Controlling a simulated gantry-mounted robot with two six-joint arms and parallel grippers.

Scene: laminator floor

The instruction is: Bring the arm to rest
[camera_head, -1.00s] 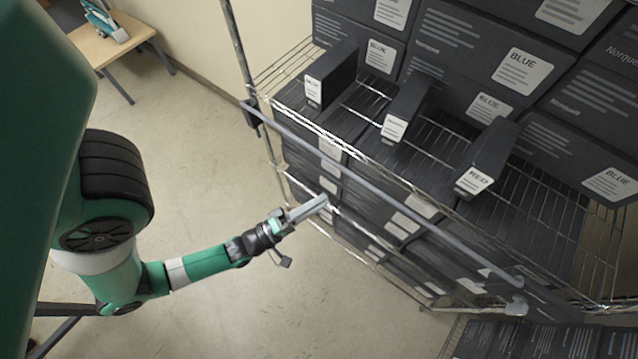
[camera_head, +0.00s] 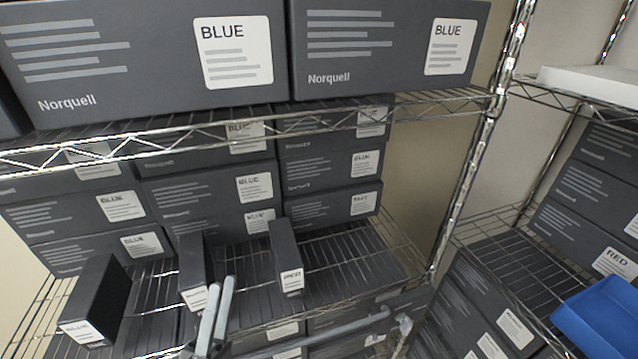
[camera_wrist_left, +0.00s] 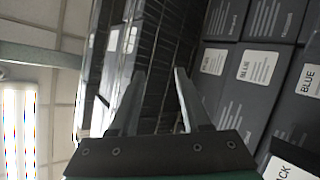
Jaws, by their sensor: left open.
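My left gripper (camera_head: 217,298) shows at the bottom of the head view, pointing up, in front of a wire shelf (camera_head: 345,262). Its two light grey fingers are apart with nothing between them. In the left wrist view the open fingers (camera_wrist_left: 159,74) also show empty, with the shelf wires and dark boxes beyond. Whether the left fingers touch anything on the shelf is not clear, but no contact shows.
Three narrow dark boxes stand on that shelf: left (camera_head: 95,302), middle (camera_head: 194,268) and right (camera_head: 285,255). Large Norquell boxes (camera_head: 385,45) fill the shelf above. A blue bin (camera_head: 603,318) is at the far right.

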